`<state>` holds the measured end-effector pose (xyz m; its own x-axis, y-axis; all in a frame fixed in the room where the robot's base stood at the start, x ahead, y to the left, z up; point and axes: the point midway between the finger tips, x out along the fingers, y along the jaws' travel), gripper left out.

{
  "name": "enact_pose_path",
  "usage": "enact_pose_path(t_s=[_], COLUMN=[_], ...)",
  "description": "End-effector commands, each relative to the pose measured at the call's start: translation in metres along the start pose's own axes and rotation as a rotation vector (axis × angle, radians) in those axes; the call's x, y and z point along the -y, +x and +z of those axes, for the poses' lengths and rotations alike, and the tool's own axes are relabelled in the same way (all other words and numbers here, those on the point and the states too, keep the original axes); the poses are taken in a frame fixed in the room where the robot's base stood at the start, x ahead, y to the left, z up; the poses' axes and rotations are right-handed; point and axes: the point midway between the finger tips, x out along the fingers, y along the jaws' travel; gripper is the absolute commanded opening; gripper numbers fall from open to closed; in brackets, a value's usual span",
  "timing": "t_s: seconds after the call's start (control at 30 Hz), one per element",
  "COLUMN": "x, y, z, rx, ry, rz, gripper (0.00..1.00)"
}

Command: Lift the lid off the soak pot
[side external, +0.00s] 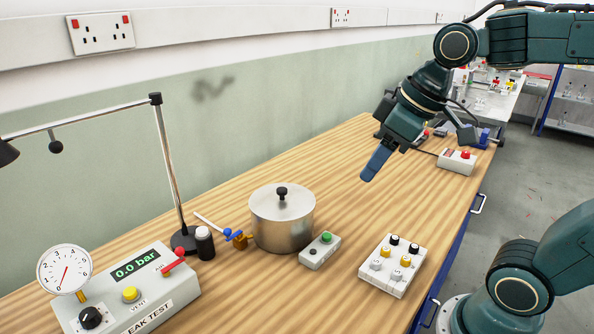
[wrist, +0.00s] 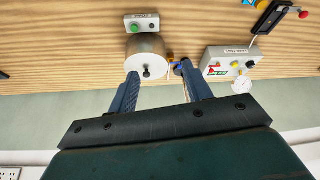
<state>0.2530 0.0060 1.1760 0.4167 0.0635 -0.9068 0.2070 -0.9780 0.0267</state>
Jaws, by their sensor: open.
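The soak pot (side external: 283,232) is a round steel pot standing on the wooden bench. Its flat metal lid (side external: 270,203) is on, with a black knob (side external: 282,191) in the middle. My gripper (side external: 370,174) is up and to the right of the pot in the side view, clear of it and tilted downwards. In the wrist view, my gripper (wrist: 159,72) has its two blue fingers apart with nothing held. The pot (wrist: 146,47) and the knob (wrist: 146,73) show beyond and between the fingertips there. The side view shows mainly one finger.
A green-button box (side external: 319,251) stands close right of the pot. A leak tester (side external: 130,290) and knob panel (side external: 393,265) are in front.

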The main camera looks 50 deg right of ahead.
Motion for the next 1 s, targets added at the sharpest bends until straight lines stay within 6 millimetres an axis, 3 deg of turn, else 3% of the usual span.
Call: enact_pose_path(t_s=[0.2,0.5,0.8,1.0], x=[-0.017,-0.05,-0.09,-0.111], y=[0.014,0.044,0.085,0.106], z=[-0.047,-0.1,-0.138,-0.149], rx=[0.027,0.044,0.044,0.037], ry=[-0.114,-0.273,-0.425,-0.494], rz=[-0.05,-0.127,-0.207,-0.245], gripper=[0.49,0.49,0.49,0.49])
